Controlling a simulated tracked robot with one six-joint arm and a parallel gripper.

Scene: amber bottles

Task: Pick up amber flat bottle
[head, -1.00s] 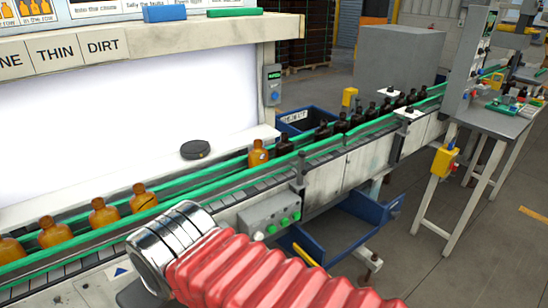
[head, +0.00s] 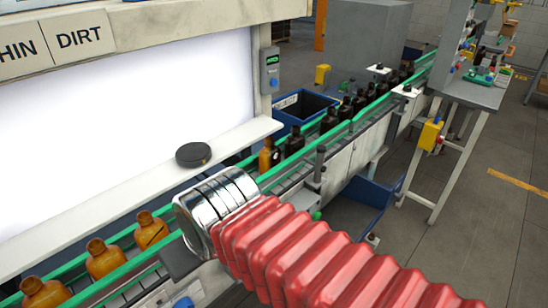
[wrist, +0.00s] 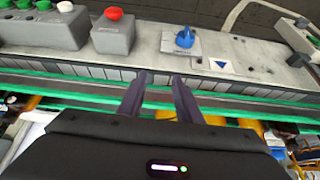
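Amber bottles stand upright on the conveyor in the head view: a group at lower left, with a near one (head: 45,293), a middle one (head: 105,258) and a farther one (head: 151,231), and a separate one (head: 268,157) beyond my arm. I cannot tell for sure which is the flat bottle. In the wrist view, amber patches (wrist: 190,117) show partly behind my gripper (wrist: 160,80). Its two dark fingers are apart with nothing visible between them, over the conveyor edge. In the head view my arm hides most of the gripper.
Green rails (head: 130,277) run along the conveyor. A white shelf (head: 130,195) holding a black puck (head: 193,154) overhangs behind it. Dark bottles (head: 330,120) line the belt farther back. Control boxes with a red button (wrist: 113,14) and a blue knob (wrist: 184,37) stand on the conveyor's side.

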